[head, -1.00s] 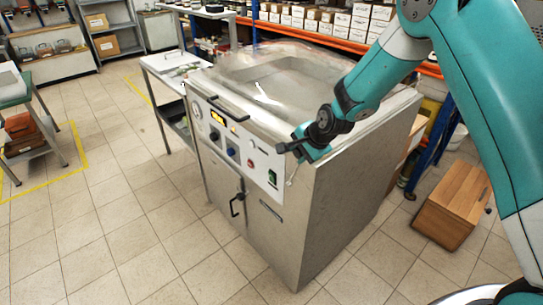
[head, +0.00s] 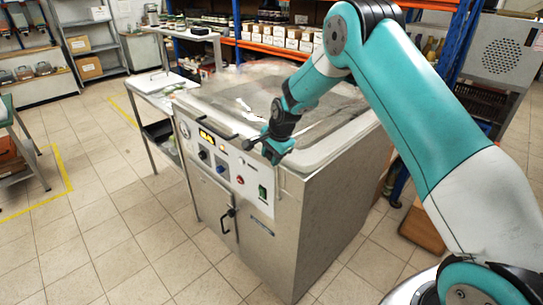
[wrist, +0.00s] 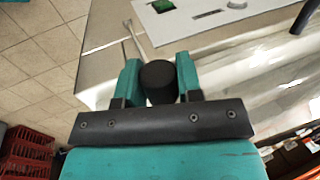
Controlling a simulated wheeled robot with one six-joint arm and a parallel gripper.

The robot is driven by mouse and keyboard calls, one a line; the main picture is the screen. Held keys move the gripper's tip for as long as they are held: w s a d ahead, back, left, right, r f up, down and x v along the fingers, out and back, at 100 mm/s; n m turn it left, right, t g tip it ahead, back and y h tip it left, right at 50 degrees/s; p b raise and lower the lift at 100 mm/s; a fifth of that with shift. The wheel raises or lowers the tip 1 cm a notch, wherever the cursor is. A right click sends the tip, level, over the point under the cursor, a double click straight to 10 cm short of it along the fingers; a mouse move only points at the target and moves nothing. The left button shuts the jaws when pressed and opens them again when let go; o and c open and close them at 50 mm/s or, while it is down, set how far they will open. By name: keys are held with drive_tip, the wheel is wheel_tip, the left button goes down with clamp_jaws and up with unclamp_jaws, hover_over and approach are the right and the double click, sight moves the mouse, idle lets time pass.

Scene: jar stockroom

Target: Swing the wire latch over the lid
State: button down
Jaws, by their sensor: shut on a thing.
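My gripper (wrist: 158,68) is shut on a black cylindrical grip (wrist: 159,84), which sits between its two teal fingers in the wrist view. A thin metal rod, likely the wire latch (wrist: 131,36), shows just beyond the grip. In the head view my gripper (head: 275,147) is at the front right top edge of the steel machine (head: 325,200). The latch is too small to make out there. The clear lid (head: 235,85) lies low over the machine's top, with a pale rim. Whether the wire touches the lid is hidden.
The front panel (head: 225,165) carries a gauge, knobs and a green switch. A side table (head: 160,80) stands left of the machine.

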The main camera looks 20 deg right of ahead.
drive_tip(key=shift+w+r, duration=0.15)
drive_tip(key=shift+w, duration=0.05)
drive_tip(key=c, duration=0.8)
unclamp_jaws()
drive_tip(key=shift+w, duration=0.1)
drive_tip(key=shift+s+r, duration=0.1)
drive_tip(key=shift+s, duration=0.1)
drive_tip(key=b+v, duration=0.4)
drive_tip(key=v, duration=1.3)
drive_tip(key=shift+b, duration=0.35)
